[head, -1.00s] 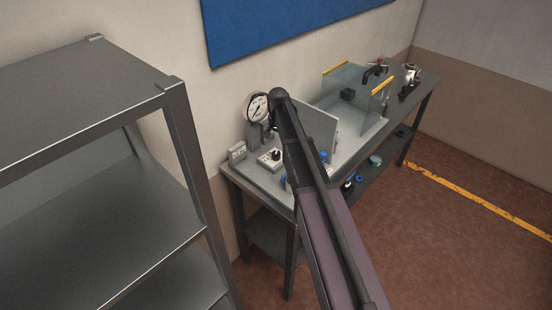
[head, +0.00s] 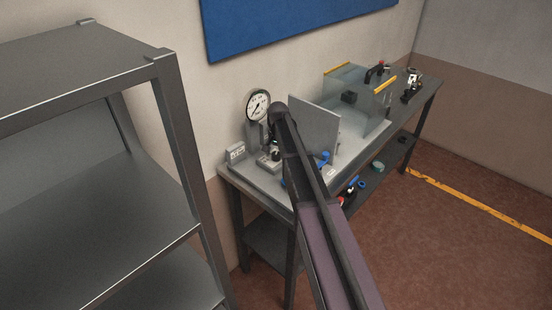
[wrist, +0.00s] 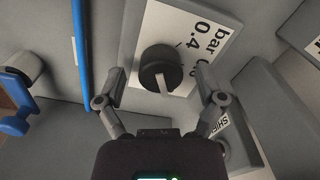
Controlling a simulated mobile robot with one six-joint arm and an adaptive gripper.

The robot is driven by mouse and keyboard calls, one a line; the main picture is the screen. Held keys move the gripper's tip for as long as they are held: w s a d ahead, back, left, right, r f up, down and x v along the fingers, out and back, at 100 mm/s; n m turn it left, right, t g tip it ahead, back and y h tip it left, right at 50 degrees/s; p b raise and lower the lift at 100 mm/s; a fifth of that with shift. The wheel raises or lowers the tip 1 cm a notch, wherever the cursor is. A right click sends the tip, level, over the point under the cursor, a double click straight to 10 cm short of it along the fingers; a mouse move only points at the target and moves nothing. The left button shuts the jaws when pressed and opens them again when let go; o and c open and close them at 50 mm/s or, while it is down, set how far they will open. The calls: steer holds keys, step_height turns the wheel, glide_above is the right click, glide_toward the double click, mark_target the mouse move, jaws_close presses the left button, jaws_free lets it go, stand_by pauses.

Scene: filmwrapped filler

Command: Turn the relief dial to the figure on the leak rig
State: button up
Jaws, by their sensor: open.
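The relief dial (wrist: 160,68) is a black round knob with a pale pointer bar, on a white plate (wrist: 150,25) printed with "bar" and "0.4"; another figure is partly hidden. My gripper (wrist: 159,80) is open, with one finger on either side of the dial; I cannot tell whether either touches it. In the head view my arm hides most of the gripper, and the dial is hard to make out there. The leak rig's round pressure gauge (head: 257,105) stands upright behind it. A small grey block with a printed figure (head: 236,153), too small to read, stands left of the dial.
A grey upright panel (head: 316,128) and a clear guard with yellow edges (head: 352,90) stand on the bench to the right. A blue tube (wrist: 80,45) and a blue-handled valve (wrist: 17,122) lie left of my gripper. A grey shelf (head: 90,150) stands at the left.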

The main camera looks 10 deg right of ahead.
steer(key=shift+f, duration=0.15)
steer(key=c, duration=1.2)
steer(key=shift+o, duration=0.2)
steer(key=shift+n, duration=0.4)
steer(key=n, duration=1.1)
steer(key=shift+a, duration=0.1)
